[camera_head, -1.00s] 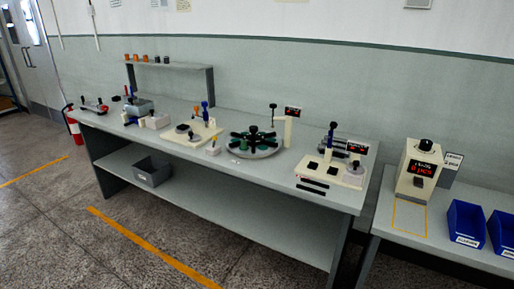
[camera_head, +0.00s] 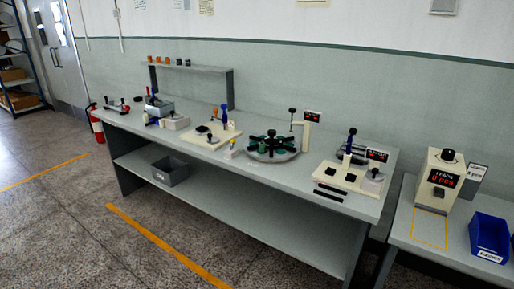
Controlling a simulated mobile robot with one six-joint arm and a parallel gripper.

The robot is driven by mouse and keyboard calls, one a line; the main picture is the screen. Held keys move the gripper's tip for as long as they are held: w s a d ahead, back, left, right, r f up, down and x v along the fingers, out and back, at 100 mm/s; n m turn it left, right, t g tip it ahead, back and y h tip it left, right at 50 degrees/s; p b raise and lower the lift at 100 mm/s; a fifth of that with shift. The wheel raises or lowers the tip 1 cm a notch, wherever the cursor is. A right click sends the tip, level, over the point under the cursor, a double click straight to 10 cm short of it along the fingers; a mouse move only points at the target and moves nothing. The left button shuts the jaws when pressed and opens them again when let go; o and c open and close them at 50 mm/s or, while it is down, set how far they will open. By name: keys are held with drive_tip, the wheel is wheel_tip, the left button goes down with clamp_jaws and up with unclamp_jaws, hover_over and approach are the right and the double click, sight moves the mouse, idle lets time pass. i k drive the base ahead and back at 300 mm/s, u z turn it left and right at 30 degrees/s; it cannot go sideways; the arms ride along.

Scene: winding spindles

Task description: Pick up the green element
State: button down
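A round grey turntable (camera_head: 271,155) stands on the long workbench (camera_head: 215,152), right of its middle. Dark arms with green parts (camera_head: 262,149) lie on top of it. The green parts are small, and I cannot tell whether one of them is a separate green element. Several small orange and dark pieces (camera_head: 174,62) stand on the raised shelf (camera_head: 205,70) at the back of the bench. They are too small to pick out a clear green one. My gripper is not in view.
A side table at the right holds a beige device with a red display (camera_head: 439,182) and a blue bin (camera_head: 489,237). Beige fixtures (camera_head: 348,176) stand on the bench. A grey bin (camera_head: 170,171) sits on its lower shelf. The floor in front is clear, with yellow lines (camera_head: 165,243).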

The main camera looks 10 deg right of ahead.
sight(261, 147)
drive_tip(key=i, duration=0.85)
drive_tip(key=u, duration=0.95)
drive_tip(key=k, duration=0.15)
drive_tip(key=z, duration=3.15)
